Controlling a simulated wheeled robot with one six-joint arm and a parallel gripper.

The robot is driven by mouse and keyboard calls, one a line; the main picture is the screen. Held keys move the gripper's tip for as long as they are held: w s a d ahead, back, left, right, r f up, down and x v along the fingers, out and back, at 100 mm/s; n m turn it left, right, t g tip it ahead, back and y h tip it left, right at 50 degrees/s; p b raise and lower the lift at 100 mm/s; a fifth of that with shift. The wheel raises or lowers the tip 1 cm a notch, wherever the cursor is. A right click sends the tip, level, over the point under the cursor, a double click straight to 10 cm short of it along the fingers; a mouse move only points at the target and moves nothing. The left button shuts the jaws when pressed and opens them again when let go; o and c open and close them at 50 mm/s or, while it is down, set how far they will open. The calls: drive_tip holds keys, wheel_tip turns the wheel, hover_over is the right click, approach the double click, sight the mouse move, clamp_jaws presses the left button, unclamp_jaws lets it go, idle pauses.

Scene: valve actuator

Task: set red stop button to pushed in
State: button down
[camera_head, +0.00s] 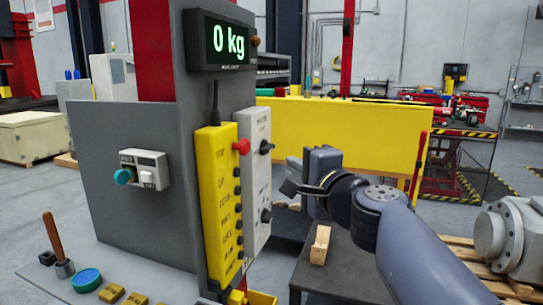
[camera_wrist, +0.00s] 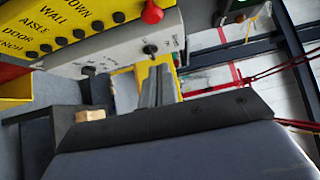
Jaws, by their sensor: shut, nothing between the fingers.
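The red stop button (camera_head: 241,146) sticks out at the top right of the yellow pendant box (camera_head: 214,190). In the wrist view the red button (camera_wrist: 152,12) is at the top edge, on the corner of the yellow box (camera_wrist: 75,28). Whether it is pushed in is hard to tell. My gripper (camera_head: 288,188) is to the right of the pendant and lower than the button, apart from it. In the wrist view my gripper's fingers (camera_wrist: 158,75) are together and empty, below the button in the picture and pointing toward the light grey box.
A light grey box (camera_head: 257,175) with black knobs stands right beside the yellow pendant. A grey panel (camera_head: 120,190) carries a small teal-knob switch (camera_head: 124,176) and a "0 kg" display (camera_head: 228,42). A wooden block (camera_head: 320,245) sits on a dark table below my arm.

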sight(247, 146)
drive_tip(key=shift+s+a+p+x, duration=0.25)
drive_tip(key=shift+a+x, duration=0.2)
drive_tip(key=shift+x, duration=1.65)
drive_tip(key=shift+s+a+p+x, duration=0.2)
drive_tip(key=shift+a+x, duration=0.25)
drive_tip(key=shift+x, duration=1.6)
drive_tip(key=shift+s+a+p+x, duration=0.15)
drive_tip(key=shift+a+p+x, duration=0.25)
drive_tip(key=shift+x, duration=1.7)
drive_tip(key=shift+f, duration=0.1)
drive_tip(key=shift+w+a+f+b, duration=0.15)
drive_tip(key=shift+a+b, duration=0.15)
drive_tip(key=shift+a, duration=0.15)
drive_tip(key=shift+a+r, duration=0.2)
drive_tip(key=shift+a, duration=0.05)
drive_tip(key=shift+r, duration=0.15)
